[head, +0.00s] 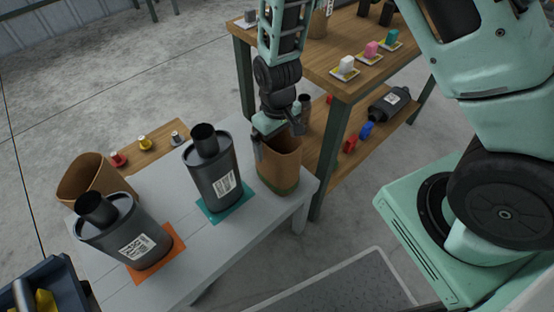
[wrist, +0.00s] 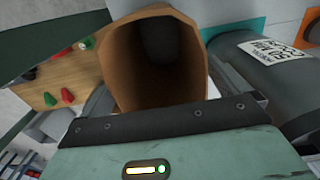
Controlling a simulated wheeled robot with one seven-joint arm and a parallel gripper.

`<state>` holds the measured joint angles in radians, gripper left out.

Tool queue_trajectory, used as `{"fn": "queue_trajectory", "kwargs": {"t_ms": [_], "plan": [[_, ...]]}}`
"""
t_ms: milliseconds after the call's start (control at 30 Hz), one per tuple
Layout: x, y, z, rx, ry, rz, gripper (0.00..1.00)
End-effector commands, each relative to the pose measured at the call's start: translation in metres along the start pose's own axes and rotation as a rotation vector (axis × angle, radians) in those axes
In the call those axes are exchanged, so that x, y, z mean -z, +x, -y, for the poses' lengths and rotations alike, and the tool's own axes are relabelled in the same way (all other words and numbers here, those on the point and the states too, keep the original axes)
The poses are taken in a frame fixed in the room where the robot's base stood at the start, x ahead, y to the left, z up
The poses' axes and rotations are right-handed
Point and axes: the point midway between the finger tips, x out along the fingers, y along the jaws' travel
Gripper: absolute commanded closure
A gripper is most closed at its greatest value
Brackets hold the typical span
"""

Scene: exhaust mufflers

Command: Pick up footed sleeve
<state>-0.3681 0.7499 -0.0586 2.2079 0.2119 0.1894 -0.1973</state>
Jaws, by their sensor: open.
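The footed sleeve (head: 281,168) is a brown, open-topped sleeve with a green band at its foot. It stands upright at the right end of the grey table in the head view. In the wrist view I look down into its dark mouth (wrist: 122,62). My gripper (head: 278,138) is open at the sleeve's upper rim, with one finger showing at its left side. The far finger is partly hidden, and I cannot tell whether either finger touches the sleeve.
A dark muffler (head: 208,180) stands on a teal mat (head: 240,205) left of the sleeve. Another muffler (head: 120,232) stands on an orange mat (head: 172,245). A second brown sleeve (head: 85,178) is behind it. A wooden shelf bench (head: 325,75) is close behind my gripper.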

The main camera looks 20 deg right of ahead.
Motion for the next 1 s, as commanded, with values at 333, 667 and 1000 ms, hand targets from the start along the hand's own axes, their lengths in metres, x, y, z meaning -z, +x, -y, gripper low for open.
{"fn": "queue_trajectory", "kwargs": {"t_ms": [333,667,1000], "plan": [[0.000,0.003,0.000,0.000,0.000,-0.001,0.31],[0.000,0.001,0.000,0.000,0.000,-0.001,0.54],[0.001,-0.053,0.001,0.000,-0.002,-0.004,0.54]]}}
